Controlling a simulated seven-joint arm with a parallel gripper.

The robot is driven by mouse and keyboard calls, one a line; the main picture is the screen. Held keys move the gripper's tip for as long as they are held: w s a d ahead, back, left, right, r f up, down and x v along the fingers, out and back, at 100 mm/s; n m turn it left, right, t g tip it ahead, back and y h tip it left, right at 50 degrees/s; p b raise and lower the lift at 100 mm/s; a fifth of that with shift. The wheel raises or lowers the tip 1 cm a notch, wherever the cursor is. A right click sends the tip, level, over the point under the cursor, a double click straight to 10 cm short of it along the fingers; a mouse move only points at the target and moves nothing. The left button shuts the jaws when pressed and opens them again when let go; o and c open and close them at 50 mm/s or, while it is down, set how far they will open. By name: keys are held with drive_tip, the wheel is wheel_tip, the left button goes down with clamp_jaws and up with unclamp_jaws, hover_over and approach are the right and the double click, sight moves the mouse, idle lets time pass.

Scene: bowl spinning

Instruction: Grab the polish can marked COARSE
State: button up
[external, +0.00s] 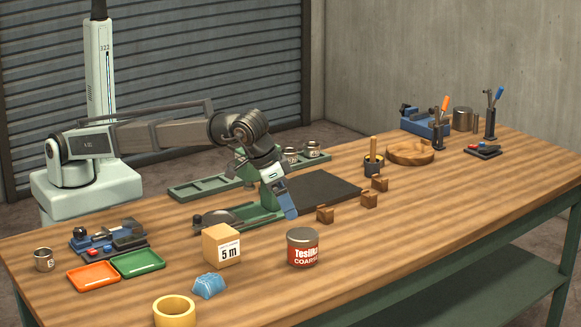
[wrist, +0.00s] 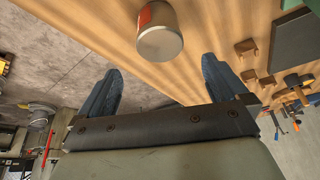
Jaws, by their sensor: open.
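The polish can (external: 303,248) has a grey lid and a red and white label reading COARSE. It stands upright near the front middle of the table. In the wrist view the can (wrist: 160,40) shows its grey lid, with a bit of red label, ahead of and between my two blue fingers. My gripper (external: 288,208) points down, just behind and slightly left of the can in the external view. In the wrist view my gripper (wrist: 162,72) is open, with nothing between its fingers. The can is apart from the fingers.
A cardboard box (external: 221,246) marked 5 m stands left of the can, with a blue item (external: 209,286) in front of it. Small brown blocks (external: 325,214) lie behind the can to the right. A yellow ring (external: 174,311) lies at the front. Table right of the can is clear.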

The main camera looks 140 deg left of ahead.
sight(305, 243)
drive_tip(key=x, duration=1.3)
drive_tip(key=shift+w+a+f, duration=0.15)
drive_tip(key=shift+f, duration=0.05)
drive_tip(key=c, duration=1)
